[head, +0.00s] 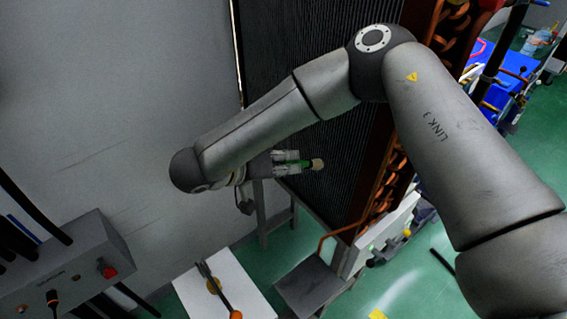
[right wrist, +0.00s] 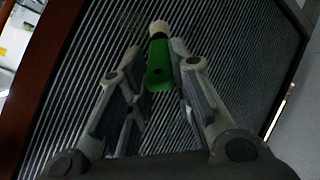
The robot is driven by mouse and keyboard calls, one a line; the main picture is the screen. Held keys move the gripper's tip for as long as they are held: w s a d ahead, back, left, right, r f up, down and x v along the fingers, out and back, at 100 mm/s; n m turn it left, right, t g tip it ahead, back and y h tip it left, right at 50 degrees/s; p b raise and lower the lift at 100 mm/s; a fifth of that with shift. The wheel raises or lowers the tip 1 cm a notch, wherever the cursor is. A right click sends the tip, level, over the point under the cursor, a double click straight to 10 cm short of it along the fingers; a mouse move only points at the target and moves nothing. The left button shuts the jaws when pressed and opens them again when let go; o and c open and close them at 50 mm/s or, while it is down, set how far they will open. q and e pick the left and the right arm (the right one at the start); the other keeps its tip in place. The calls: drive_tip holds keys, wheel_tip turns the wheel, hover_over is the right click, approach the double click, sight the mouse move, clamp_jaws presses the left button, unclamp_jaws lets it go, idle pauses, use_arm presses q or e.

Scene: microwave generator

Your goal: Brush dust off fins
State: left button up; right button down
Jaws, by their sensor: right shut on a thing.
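The fins are a tall, dark, finely ribbed panel (head: 310,50) with a brown frame at its right edge. The fins (right wrist: 235,65) fill most of the right wrist view as thin parallel lines. My right gripper (head: 290,162) is in front of the panel's lower part, shut on a brush (head: 304,164) with a green handle and a pale round tip. In the right wrist view the brush (right wrist: 159,70) sits between the fingers, tip pointing away toward the fins. I cannot tell whether the tip touches them. No dust can be made out. My left gripper is not in view.
Copper tube bends (head: 395,165) run along the panel's right side. A grey control box (head: 70,265) with a red knob is at lower left. A white tabletop (head: 240,285) holds a dark tool. My right arm covers much of the panel. Green floor (head: 430,240) shows at right.

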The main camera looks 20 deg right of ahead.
drive_tip(key=shift+w+d, duration=0.15)
drive_tip(key=shift+d, duration=0.35)
idle(0.4)
drive_tip(key=shift+s+d+p, duration=0.5)
drive_tip(key=shift+s+d, duration=0.8)
drive_tip(key=shift+s, duration=2.1)
drive_tip(key=shift+w+a+b, duration=0.45)
drive_tip(key=shift+w+b, duration=0.15)
drive_tip(key=shift+w, duration=0.55)
drive_tip(key=shift+w+a+b, duration=0.4)
drive_tip(key=shift+w+b, duration=0.25)
drive_tip(key=shift+w, duration=0.55)
drive_tip(key=shift+w+a+b, duration=0.45)
drive_tip(key=shift+w+b, duration=0.15)
drive_tip(key=shift+w, duration=0.55)
